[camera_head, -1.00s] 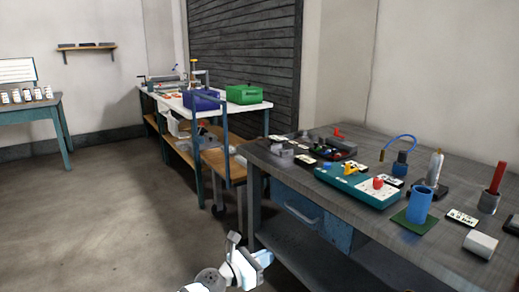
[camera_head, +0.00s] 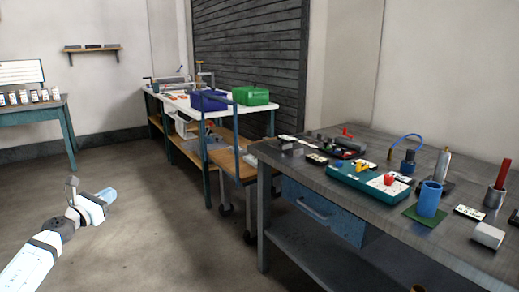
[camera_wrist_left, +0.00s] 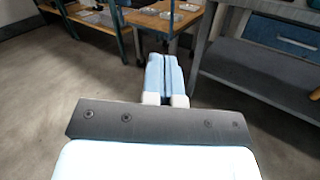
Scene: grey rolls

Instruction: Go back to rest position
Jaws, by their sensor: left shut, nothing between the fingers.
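My left gripper (camera_head: 104,197) is at the lower left of the head view, over bare floor and well apart from the workbench. Its two pale blue fingers also show in the left wrist view (camera_wrist_left: 165,75), pressed together with nothing between them. My right gripper is in neither view.
A dark workbench (camera_head: 330,185) on the right bears a teal box (camera_head: 350,184), a blue cup (camera_head: 428,198) on a green mat, and small tools. Behind stands a white table (camera_head: 222,112) with blue (camera_head: 208,101) and green bins (camera_head: 250,95). The floor (camera_head: 170,240) around my left arm is clear.

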